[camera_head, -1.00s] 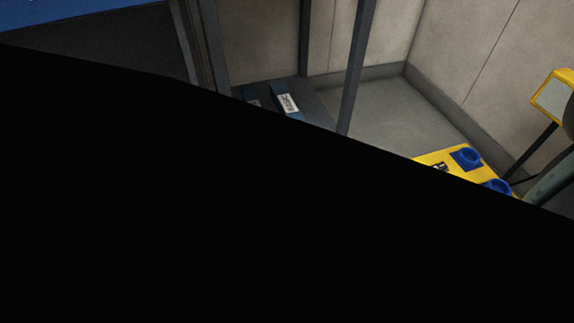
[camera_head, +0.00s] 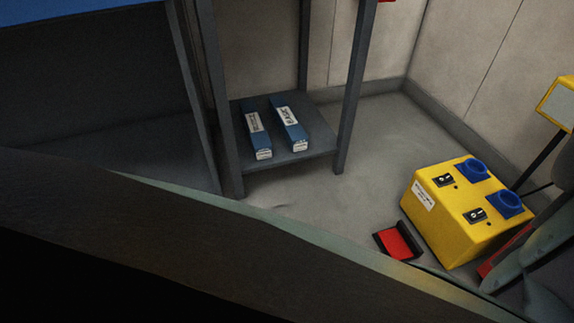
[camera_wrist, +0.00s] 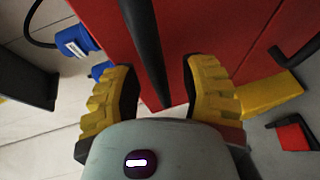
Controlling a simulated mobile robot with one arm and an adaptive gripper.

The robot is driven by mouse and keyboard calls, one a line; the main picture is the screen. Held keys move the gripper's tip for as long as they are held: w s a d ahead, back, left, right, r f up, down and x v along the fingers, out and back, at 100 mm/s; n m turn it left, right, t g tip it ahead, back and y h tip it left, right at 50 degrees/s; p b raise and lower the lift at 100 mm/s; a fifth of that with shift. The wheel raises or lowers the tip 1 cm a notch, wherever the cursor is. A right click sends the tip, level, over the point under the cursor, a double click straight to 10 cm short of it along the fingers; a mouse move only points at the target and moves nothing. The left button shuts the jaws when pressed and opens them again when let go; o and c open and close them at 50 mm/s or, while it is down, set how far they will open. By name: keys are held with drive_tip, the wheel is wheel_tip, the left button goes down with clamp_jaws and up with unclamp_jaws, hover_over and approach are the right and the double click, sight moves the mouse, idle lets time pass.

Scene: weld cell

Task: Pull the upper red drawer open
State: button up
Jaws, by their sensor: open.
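In the wrist view a red drawer front (camera_wrist: 206,28) fills the upper middle. A long black handle (camera_wrist: 146,45) runs down across it, between the two yellow ridged fingers of my gripper (camera_wrist: 160,72). The fingers are open, one on each side of the handle with gaps showing; I cannot tell how deep the handle sits between them. To the right, past a seam, is another red face with its own black handle (camera_wrist: 296,48). I cannot tell from this angle whether the drawer stands out from its cabinet. The head view does not clearly show the drawer or my gripper.
In the head view a yellow box (camera_head: 450,220) with blue sockets stands on the floor, a small red and black piece (camera_head: 398,242) beside it. A grey shelf (camera_head: 315,152) holds two blue cartons (camera_head: 288,122). My arm hides the lower left.

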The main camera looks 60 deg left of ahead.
clamp_jaws()
idle(0.3)
drive_tip(key=shift+s, duration=0.15)
